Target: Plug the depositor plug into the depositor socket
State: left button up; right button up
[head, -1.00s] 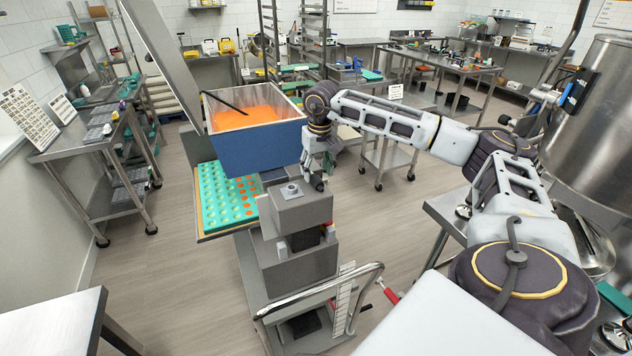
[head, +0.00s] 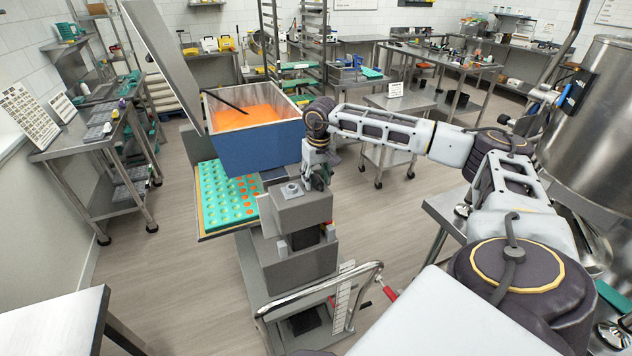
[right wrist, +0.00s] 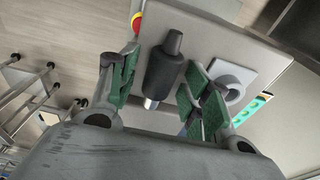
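The depositor plug (right wrist: 166,68) is a dark cylinder with a narrow neck and a metal tip. In the right wrist view it lies between the green pads of my right gripper (right wrist: 162,82). A gap shows on the plug's left side; the fingers look open around it. In the head view my right gripper (head: 318,174) is low over the right edge of the grey depositor housing, and the plug is hard to make out there. The depositor socket (head: 291,190) is a round fitting on a square plate; it also shows in the right wrist view (right wrist: 230,88), right of the plug and apart from it. My left gripper is out of view.
The blue hopper (head: 262,147) with orange filling stands close behind my right gripper. A teal mould tray (head: 226,198) lies to the left of the housing. A red and yellow button (right wrist: 137,22) shows near the plug. A curved metal handle (head: 368,285) is at the front.

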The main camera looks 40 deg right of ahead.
aim_at(316, 177)
jog(key=c, duration=0.8)
jog(key=shift+c, duration=0.2)
jog(key=shift+r, duration=0.1)
jog(key=shift+r+b, duration=0.65)
jog(key=shift+r, duration=4.3)
jog(key=o, duration=0.3)
grip_shut()
jog(key=shift+a, duration=0.15)
